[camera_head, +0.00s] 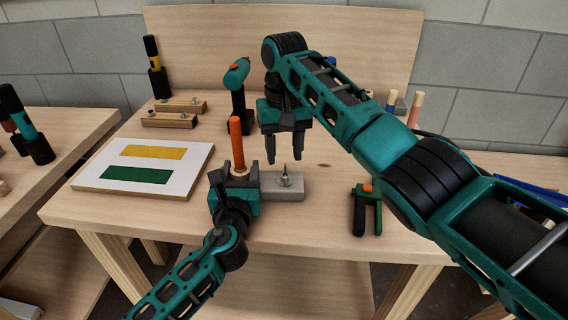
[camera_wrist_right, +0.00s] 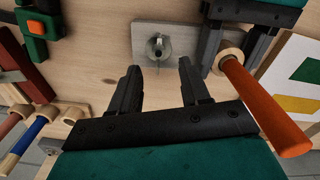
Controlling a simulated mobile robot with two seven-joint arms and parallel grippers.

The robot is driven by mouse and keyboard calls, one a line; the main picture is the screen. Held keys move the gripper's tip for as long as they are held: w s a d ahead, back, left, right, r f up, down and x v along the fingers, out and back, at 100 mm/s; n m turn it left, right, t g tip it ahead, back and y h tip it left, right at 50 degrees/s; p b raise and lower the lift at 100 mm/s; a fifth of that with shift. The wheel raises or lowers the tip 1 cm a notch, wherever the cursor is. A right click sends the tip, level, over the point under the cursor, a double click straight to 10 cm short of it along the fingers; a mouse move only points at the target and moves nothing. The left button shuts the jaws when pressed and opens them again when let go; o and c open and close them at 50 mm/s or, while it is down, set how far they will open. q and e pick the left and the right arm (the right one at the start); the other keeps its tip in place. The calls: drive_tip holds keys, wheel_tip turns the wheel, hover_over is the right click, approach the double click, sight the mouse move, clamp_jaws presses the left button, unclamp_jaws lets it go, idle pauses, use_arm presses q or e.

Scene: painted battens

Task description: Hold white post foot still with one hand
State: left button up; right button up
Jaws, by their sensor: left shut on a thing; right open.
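The white post foot (camera_head: 290,186) is a pale block lying on the bench, with a small upright metal stud and nut (camera_wrist_right: 158,46) on its bare end. An orange post (camera_head: 235,130) stands upright beside the stud, with a wooden collar (camera_wrist_right: 230,62) around its lower end. My left gripper (camera_head: 240,178) is shut at the foot's left end, its fingers on either side of the collar. It hides that end of the block. My right gripper (camera_head: 285,160) is open and empty above the stud; its fingers (camera_wrist_right: 158,68) point toward the block in the right wrist view.
A white board with yellow and green patches (camera_head: 150,166) lies left. Wooden bars (camera_head: 170,120) and a teal drill-like tool (camera_head: 238,85) are behind. A teal clamp-like tool (camera_head: 366,205) lies right, and colored pegs (camera_head: 415,108) stand back right. The bench is clear just before the clamp.

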wheel_tip(320, 180, up, 7)
drive_tip(key=shift+r, duration=0.15)
idle(0.4)
use_arm(q)
drive_tip(key=o, duration=1.3)
drive_tip(key=s, duration=1.2)
drive_tip(key=shift+s, duration=0.1)
use_arm(e)
drive_tip(key=shift+s, duration=0.1)
